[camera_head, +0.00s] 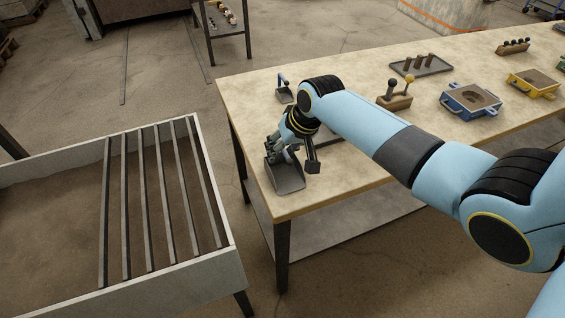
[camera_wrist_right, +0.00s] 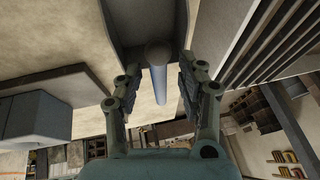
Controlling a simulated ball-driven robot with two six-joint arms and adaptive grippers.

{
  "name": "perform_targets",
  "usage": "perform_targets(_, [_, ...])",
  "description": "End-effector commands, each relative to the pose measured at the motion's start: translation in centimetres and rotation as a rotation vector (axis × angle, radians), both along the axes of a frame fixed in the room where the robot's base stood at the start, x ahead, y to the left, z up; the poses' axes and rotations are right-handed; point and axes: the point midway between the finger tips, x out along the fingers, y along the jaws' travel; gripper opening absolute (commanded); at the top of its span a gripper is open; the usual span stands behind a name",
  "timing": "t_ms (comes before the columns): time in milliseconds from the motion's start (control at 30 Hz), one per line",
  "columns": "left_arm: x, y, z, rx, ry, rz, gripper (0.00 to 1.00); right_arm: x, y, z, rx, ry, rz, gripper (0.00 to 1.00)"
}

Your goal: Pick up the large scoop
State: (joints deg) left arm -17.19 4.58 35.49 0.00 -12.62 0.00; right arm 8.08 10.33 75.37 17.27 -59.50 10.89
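The large scoop (camera_head: 287,180) is a dark grey pan lying near the table's front left corner. Its blue-grey handle with a round end (camera_wrist_right: 158,56) shows in the wrist view, and the pan (camera_wrist_right: 140,15) is at the top there. My right gripper (camera_head: 283,148) is at the scoop's handle side and partly hides it in the head view. In the wrist view its two fingers (camera_wrist_right: 158,88) are apart, one on each side of the handle, with gaps visible. A smaller scoop (camera_head: 284,95) with a blue handle lies behind. My left gripper is not in view.
The wooden table (camera_head: 350,190) also bears a dark tray (camera_head: 421,66), a block with knobbed handles (camera_head: 395,95), a blue box (camera_head: 470,100) and a yellow box (camera_head: 531,83). A sand-filled bin (camera_head: 190,280) with slats stands to the left, across a gap.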

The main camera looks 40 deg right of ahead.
Motion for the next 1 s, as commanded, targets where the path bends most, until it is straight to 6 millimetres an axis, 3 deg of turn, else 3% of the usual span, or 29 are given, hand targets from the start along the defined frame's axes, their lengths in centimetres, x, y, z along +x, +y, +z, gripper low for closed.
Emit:
perform_targets(100, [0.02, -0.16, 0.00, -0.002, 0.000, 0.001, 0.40, 0.00, -0.01, 0.04, 0.000, 0.000, 0.000, 0.38])
perform_targets(400, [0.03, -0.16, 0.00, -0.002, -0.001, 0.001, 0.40, -0.01, -0.02, 0.06, 0.000, 0.000, 0.000, 0.00])
perform_targets(1000, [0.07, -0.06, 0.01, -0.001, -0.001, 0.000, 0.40, 0.07, -0.04, 0.38, -0.001, -0.003, 0.000, 0.00])
